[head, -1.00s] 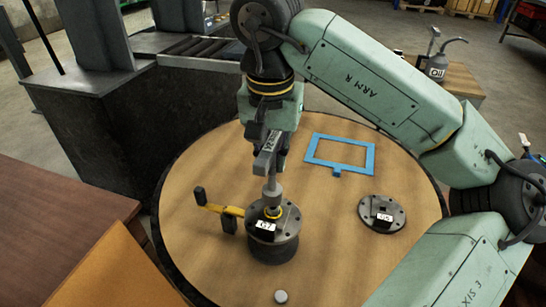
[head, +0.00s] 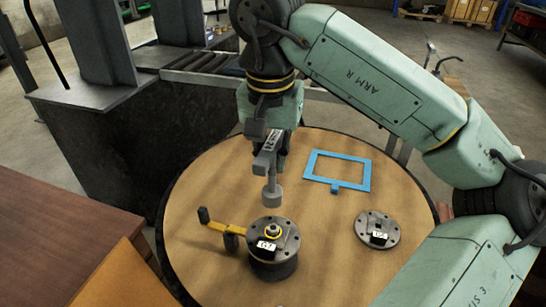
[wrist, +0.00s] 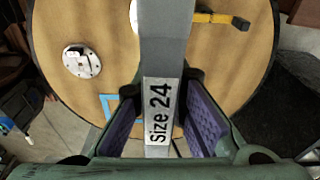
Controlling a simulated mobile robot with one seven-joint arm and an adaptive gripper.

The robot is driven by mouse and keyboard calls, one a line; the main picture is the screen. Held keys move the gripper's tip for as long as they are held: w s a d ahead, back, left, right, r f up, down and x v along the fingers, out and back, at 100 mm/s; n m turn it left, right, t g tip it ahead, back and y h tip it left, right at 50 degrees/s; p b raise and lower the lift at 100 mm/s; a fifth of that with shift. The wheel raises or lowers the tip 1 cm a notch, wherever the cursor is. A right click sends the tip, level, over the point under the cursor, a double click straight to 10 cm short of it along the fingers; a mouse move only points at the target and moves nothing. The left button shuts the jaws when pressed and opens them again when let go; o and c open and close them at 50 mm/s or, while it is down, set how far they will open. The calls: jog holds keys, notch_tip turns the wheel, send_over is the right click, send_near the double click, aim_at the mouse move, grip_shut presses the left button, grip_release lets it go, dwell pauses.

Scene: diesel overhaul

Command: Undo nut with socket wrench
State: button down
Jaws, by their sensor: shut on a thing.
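My gripper (head: 274,143) is shut on the grey socket wrench (head: 265,163), marked "Size 24" in the wrist view (wrist: 160,112). The wrench's socket end (head: 272,194) points down and hangs above the dark round flanged part (head: 272,262), apart from it. The part carries a white label and stands on the round table (head: 335,262). In the wrist view the wrench hides most of the part.
A yellow-handled tool (head: 224,226) with dark ends lies left of the part. A flat round flange (head: 377,230) lies to the right. A blue frame (head: 337,171) lies behind. A brown table (head: 60,215) stands at the left. The tabletop's right front is clear.

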jog(key=s, duration=0.7)
jog(key=shift+b, duration=0.3)
jog(key=shift+f, duration=0.15)
